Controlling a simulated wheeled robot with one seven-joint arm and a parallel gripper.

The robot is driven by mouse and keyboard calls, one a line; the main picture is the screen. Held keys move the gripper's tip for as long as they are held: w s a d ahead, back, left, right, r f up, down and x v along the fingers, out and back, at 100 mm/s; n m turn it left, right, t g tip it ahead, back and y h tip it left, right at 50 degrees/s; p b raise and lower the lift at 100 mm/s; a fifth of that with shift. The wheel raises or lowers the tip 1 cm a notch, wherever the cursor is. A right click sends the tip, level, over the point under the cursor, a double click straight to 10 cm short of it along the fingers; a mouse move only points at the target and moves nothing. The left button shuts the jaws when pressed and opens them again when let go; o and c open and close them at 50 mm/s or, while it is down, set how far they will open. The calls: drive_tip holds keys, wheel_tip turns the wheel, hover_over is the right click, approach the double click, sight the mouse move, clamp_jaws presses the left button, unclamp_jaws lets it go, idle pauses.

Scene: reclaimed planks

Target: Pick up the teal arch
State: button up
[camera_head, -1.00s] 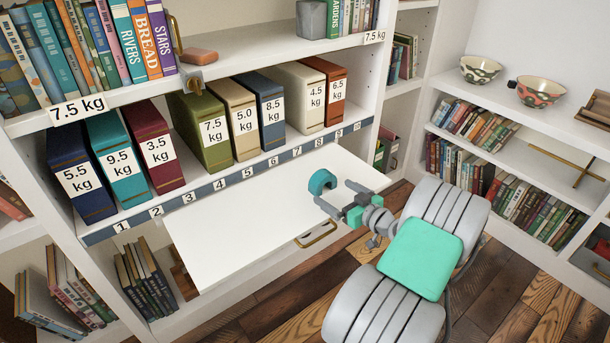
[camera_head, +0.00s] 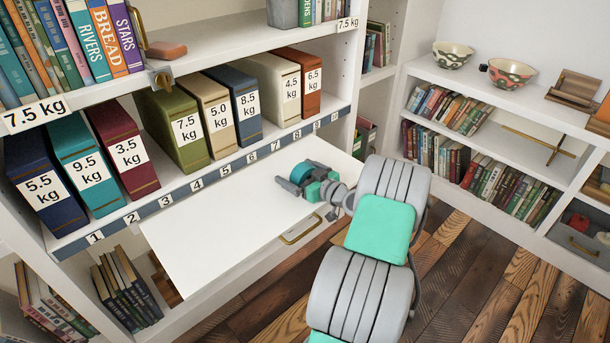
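The teal arch (camera_head: 301,171) rests on the white pull-out board (camera_head: 215,235), close to the numbered shelf edge. My gripper (camera_head: 302,176) is low over the board with one finger on either side of the arch. The fingers look as far apart as before, so the gripper appears open. Whether either finger touches the arch is too small to tell. The gripper hides the near part of the arch.
Behind the board is a shelf of weight-labelled box files, such as the green one (camera_head: 178,130), over a numbered strip (camera_head: 220,171). A brass handle (camera_head: 300,232) is on the board's front. The board's left part is clear. Shelves with bowls (camera_head: 511,73) stand right.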

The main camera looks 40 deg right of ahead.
drive_tip(key=shift+r, duration=0.1)
drive_tip(key=c, duration=1.8)
